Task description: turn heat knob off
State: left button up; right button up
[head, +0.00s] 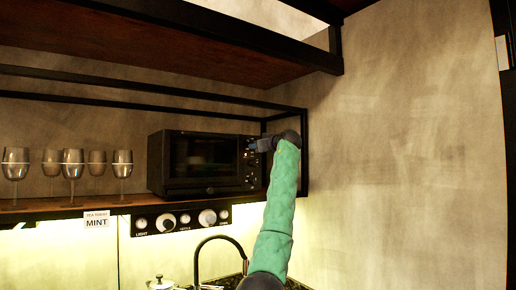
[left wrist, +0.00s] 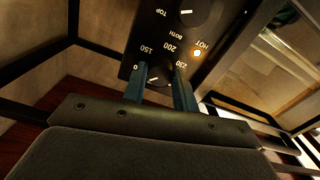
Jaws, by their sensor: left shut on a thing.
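The black toaster oven (head: 203,162) stands on the wooden shelf in the head view, its knobs on the right side of its front. My left gripper (head: 262,144) is at that knob panel. In the left wrist view, the heat knob (left wrist: 153,80) is dark with a white pointer mark, beside the labels 0, 150, 200 and 230. The two fingers of my left gripper (left wrist: 161,82) stand on either side of it, shut on it. The fingers hide part of the knob, and its exact setting is hard to read. An orange lamp (left wrist: 197,53) marked HOT glows. My right gripper is not in view.
A second knob (left wrist: 186,14) marked TOP and BOTH sits close to the heat knob. Several stemmed glasses (head: 72,165) stand left of the oven. A black shelf frame (head: 305,150) is close on the right of my gripper. A switch panel (head: 180,219) is below the shelf.

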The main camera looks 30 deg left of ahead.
pick_arm(q)
jog(key=n, duration=0.8)
jog(key=shift+f+n, duration=0.1)
jog(key=shift+n, duration=0.2)
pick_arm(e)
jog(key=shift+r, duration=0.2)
pick_arm(q)
jog(key=shift+n, duration=0.3)
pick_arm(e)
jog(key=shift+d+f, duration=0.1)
pick_arm(q)
jog(key=o, duration=1)
jog(key=shift+c, duration=0.2)
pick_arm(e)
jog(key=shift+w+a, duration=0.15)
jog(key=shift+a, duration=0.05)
